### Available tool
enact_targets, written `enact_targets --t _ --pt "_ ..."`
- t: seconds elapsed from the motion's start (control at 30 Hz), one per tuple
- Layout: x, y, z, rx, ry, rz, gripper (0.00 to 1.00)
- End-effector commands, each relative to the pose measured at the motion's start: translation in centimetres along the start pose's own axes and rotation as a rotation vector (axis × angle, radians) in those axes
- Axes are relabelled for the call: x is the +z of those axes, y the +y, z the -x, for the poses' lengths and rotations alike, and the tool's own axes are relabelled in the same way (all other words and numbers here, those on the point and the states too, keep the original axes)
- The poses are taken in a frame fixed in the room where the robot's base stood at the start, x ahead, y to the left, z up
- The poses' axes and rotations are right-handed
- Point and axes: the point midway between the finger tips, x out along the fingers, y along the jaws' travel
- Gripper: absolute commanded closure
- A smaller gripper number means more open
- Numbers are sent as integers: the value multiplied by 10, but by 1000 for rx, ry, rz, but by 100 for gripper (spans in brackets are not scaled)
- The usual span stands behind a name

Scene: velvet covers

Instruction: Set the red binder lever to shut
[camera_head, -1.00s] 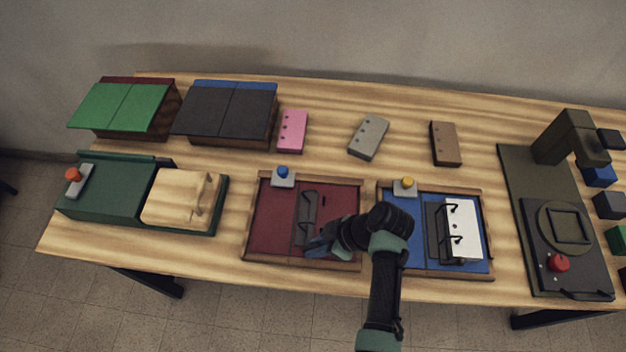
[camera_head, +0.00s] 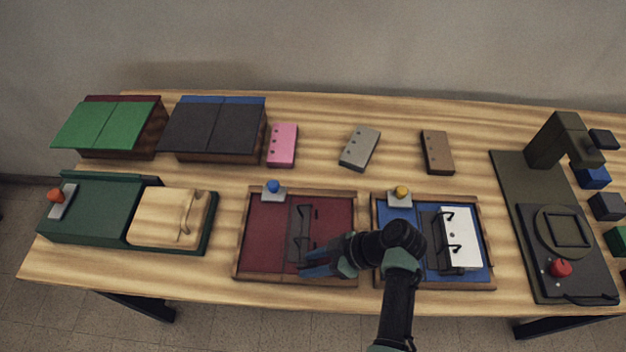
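The red binder (camera_head: 265,238) lies open in a wooden-edged tray at the middle front of the table. The gap between the fingers is too small to judge. I cannot tell whether they touch the binder.
A blue knob (camera_head: 272,187) stands at the red tray's back edge. To the right, a blue binder (camera_head: 398,222) holds white paper (camera_head: 461,236), beneath or beside my arm. A green case (camera_head: 95,208) is at left. Pink, grey and brown blocks lie behind; bare wood separates them from the trays.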

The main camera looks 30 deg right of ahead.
Motion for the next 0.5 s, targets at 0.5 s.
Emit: enact_targets --t 0.5 --pt "0 0 1 0 -1 0 46"
